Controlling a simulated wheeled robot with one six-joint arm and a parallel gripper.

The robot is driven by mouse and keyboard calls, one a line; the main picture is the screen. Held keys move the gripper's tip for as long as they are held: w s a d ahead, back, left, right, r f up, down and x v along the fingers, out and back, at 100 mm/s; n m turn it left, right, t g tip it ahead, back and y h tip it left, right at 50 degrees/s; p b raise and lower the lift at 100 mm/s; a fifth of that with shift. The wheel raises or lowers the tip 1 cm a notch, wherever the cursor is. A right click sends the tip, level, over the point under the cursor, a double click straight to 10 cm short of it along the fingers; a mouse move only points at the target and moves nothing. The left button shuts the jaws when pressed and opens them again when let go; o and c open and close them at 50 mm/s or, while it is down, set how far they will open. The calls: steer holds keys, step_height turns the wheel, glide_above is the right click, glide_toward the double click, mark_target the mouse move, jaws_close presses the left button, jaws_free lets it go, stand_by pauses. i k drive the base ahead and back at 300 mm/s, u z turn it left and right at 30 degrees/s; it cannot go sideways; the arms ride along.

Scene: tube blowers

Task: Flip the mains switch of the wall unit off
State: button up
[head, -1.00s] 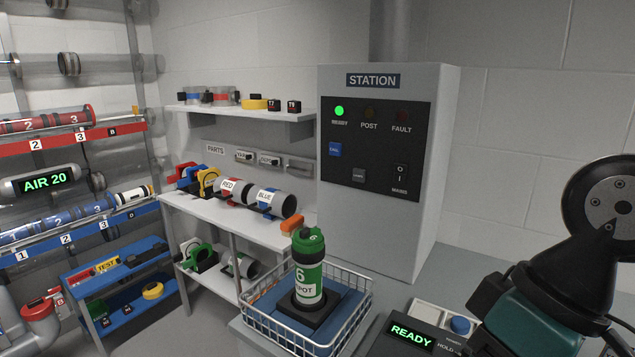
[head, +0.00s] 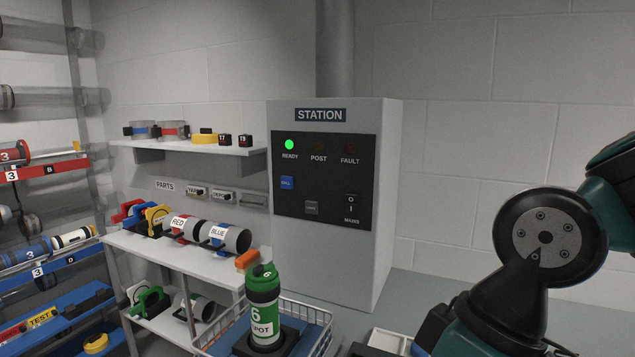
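The wall unit (head: 388,210) is a tall grey cabinet labelled STATION with a black panel. Its mains switch (head: 351,203) is a small black rocker marked O and I, at the panel's lower right above the word MAINS. I cannot tell which side is pressed in. The green READY lamp (head: 289,145) is lit; the POST (head: 319,144) and FAULT (head: 350,146) lamps are dark. My arm shows at the right, apart from the unit. My gripper's fingers are not in view.
A wire basket (head: 322,322) holding a green canister (head: 263,305) stands in front of the unit. Shelves (head: 190,262) with red and blue cylinders are at the left. The wall right of the unit is bare.

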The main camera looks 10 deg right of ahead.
mark_target(352, 200)
steer(key=k, duration=1.3)
steer(key=u, duration=0.75)
steer(key=i, duration=1.3)
steer(key=z, duration=0.65)
steer(key=i, duration=0.5)
steer(key=z, duration=0.5)
